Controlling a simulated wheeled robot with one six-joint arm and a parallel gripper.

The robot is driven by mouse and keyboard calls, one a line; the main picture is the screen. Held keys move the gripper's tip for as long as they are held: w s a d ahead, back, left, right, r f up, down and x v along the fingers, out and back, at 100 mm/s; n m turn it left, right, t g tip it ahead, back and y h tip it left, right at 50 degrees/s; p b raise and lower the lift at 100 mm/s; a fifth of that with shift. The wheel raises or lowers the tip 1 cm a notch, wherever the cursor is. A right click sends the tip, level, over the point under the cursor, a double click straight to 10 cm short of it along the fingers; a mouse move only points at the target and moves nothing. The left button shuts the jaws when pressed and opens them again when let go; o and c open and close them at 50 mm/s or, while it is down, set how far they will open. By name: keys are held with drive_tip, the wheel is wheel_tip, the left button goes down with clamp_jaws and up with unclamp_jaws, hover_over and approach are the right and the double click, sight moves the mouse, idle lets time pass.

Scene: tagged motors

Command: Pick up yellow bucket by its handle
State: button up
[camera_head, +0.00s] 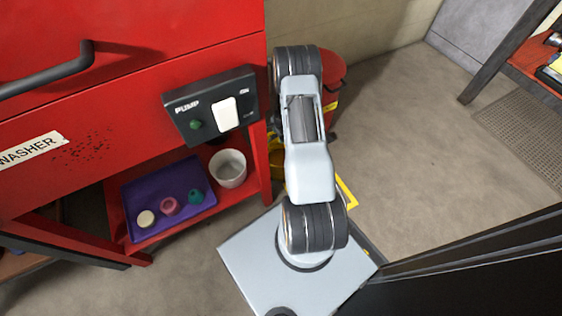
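A yellow object (277,162), which looks like the yellow bucket, shows as a small piece on the floor beside the red cabinet's right side. My arm covers most of it. Its handle cannot be made out. My arm stands upright in front of it in the middle of the view. My gripper is not in view, so whether it is open or shut does not show.
A red bin (334,75) stands behind my arm. The red washer cabinet (130,110) with a pump switch box (211,105) is at left. Its shelf holds a purple tray (150,190) and a white bowl (229,168). Floor (420,150) at right is clear.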

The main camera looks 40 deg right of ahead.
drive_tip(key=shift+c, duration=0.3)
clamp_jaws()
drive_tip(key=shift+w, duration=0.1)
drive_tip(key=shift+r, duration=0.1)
